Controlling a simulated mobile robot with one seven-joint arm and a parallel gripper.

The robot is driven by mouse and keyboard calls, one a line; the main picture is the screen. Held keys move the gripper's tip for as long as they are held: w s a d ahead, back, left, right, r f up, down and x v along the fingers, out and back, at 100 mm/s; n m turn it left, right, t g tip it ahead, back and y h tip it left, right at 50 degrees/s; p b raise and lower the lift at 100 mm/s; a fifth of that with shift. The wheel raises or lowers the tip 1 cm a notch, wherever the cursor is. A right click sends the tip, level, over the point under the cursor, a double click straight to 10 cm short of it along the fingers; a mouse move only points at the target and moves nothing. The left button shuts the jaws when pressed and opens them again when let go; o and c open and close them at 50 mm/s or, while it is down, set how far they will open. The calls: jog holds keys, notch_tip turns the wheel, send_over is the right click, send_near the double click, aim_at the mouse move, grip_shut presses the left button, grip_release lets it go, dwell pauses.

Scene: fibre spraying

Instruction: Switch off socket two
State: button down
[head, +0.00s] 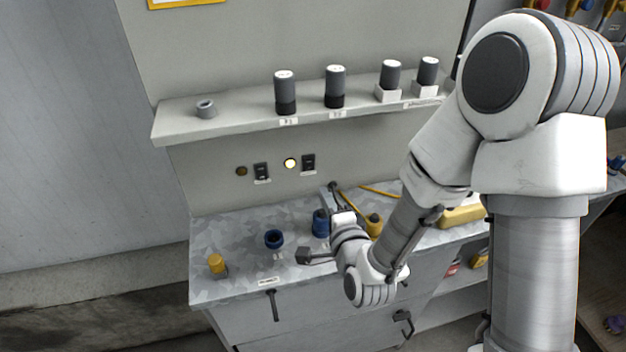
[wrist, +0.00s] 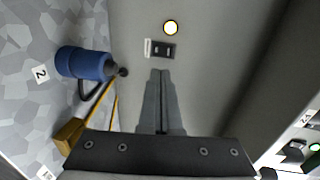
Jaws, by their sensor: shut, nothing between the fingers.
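Socket two's switch is most likely the dark right-hand switch (head: 308,162) on the wall, beside a lit pale-yellow lamp (head: 290,163). In the wrist view a dark switch (wrist: 161,49) with a white label sits just beyond my fingertips, and the lit lamp (wrist: 171,27) is above it. My gripper (wrist: 160,72) is shut and empty, pointing at the wall. It appears apart from the switch, but the exact gap is unclear. In the head view my gripper (head: 333,187) is small and partly hidden by my wrist. The left-hand switch (head: 261,172) has a dark lamp (head: 241,171).
A shelf (head: 240,120) with several grey cylinders juts out above the switches.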

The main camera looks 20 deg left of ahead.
aim_at(309, 162)
jog(key=shift+w+a+f+b, duration=0.25)
jog(key=shift+w+f+b, duration=0.1)
jog(key=shift+b, duration=1.85)
jog(key=x, duration=0.3)
jog(key=r+x, duration=0.1)
jog(key=x, duration=0.1)
jog(key=p+x, duration=0.1)
jog(key=x, duration=0.2)
jog(key=shift+w+a+r, duration=0.3)
jog(key=shift+w, duration=0.1)
jog(key=shift+w+a+r+p, duration=0.1)
jog(key=shift+w+r+p, duration=0.2)
jog(key=shift+p, duration=0.2)
jog(key=shift+f+g+h, duration=0.15)
jog(key=shift+g+h, duration=0.15)
jog(key=shift+s, duration=0.15)
